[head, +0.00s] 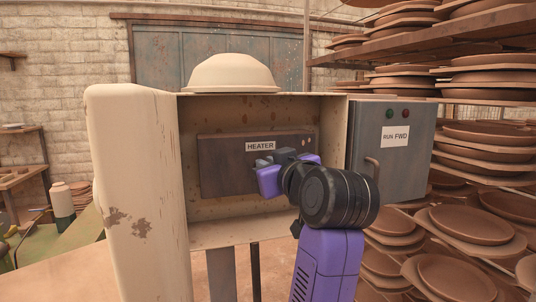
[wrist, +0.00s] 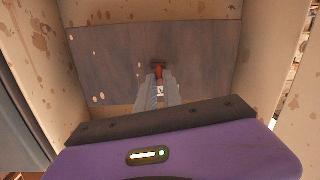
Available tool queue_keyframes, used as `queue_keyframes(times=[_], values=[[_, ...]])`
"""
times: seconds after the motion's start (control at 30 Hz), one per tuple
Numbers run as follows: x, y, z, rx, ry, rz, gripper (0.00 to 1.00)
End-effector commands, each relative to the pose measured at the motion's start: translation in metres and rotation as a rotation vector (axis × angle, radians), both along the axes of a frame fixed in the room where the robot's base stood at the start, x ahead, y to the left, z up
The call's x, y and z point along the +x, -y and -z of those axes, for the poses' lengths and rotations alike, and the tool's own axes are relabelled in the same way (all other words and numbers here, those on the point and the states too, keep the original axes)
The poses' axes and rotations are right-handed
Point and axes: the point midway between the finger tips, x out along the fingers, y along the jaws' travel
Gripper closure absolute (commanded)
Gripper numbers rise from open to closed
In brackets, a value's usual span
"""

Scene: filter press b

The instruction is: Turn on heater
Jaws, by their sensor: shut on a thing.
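The heater panel (head: 222,170) is a dark, weathered plate at the back of an open beige cabinet, with a white HEATER label (head: 260,146). It also fills the back of the cabinet in the wrist view (wrist: 205,60). A small reddish-brown switch handle (wrist: 158,67) stands out from the panel. My gripper (head: 263,161) reaches into the cabinet just below the label. In the wrist view its two grey fingers (wrist: 158,78) converge and are shut on the switch handle. In the head view my gripper hides the switch. Whether it is on or off cannot be told.
The cabinet's rim and side walls (head: 331,120) surround my gripper closely. Its beige door (head: 135,190) stands open at left. A grey RUN FWD box (head: 385,180) with buttons and a handle is at right. Shelves of clay plates (head: 490,130) stand further right. A bowl (head: 231,74) sits on top.

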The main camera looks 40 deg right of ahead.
Motion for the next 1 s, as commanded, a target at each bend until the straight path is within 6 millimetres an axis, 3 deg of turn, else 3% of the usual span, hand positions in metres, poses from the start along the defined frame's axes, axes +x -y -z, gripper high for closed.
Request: queue_keyframes(times=[0.03, 0.63, 0.67, 0.73, 1.0], values=[[0.0004, 0.0003, -0.0068, 0.005, -0.019, 0.000, 1.00], [0.0010, 0.0003, -0.0030, 0.027, -0.064, 0.000, 1.00], [0.0010, 0.0003, -0.0030, 0.027, -0.064, 0.001, 0.83], [0.0010, 0.0003, -0.0031, 0.027, -0.064, 0.000, 0.70], [0.0009, 0.0003, -0.0032, 0.027, -0.063, 0.001, 0.67]])
